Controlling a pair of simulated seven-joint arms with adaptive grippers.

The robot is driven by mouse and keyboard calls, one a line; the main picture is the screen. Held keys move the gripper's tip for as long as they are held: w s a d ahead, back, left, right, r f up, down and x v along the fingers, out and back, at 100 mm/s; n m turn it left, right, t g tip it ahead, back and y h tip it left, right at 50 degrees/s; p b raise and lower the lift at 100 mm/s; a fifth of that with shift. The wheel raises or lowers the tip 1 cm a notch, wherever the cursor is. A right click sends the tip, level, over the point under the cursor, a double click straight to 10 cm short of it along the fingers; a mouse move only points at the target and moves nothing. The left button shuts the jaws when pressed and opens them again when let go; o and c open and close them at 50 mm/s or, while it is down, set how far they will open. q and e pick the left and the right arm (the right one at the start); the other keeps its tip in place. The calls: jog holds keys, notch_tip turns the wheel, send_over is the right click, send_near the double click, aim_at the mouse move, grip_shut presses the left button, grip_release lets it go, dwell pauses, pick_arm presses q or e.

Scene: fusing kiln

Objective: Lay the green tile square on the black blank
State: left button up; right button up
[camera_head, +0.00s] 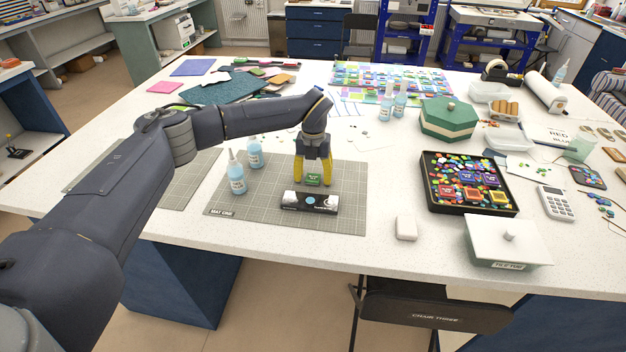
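The green tile (314,180) sits on the grey gridded mat just behind the black blank, between my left gripper's fingers. The black blank (297,208) is a dark rectangle with a pale pattern and a blue spot, lying near the mat's front edge. My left gripper (313,184) points down with two yellow fingers, one on each side of the green tile. A small gap shows between the fingers and the tile, so it looks open. The tile and the blank look apart. My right gripper is not in view.
Glue bottles (237,178) stand on the mat (345,222) left of the gripper. A black tray (430,197) of colored pieces, a white lidded box (505,240) and a small white block (406,228) lie to the right. A green hexagonal box (449,122) stands farther back.

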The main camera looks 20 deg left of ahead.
pick_arm(q)
jog(key=c, duration=1.1)
jog(key=shift+r, duration=0.15)
notch_tip(320, 180, up, 18)
notch_tip(320, 180, up, 5)
send_over(313, 177)
jog(key=s, duration=0.2)
jog(key=s+d+f, duration=0.2)
jog(key=s, duration=0.5)
notch_tip(313, 177, down, 15)
jog(key=shift+f, duration=0.15)
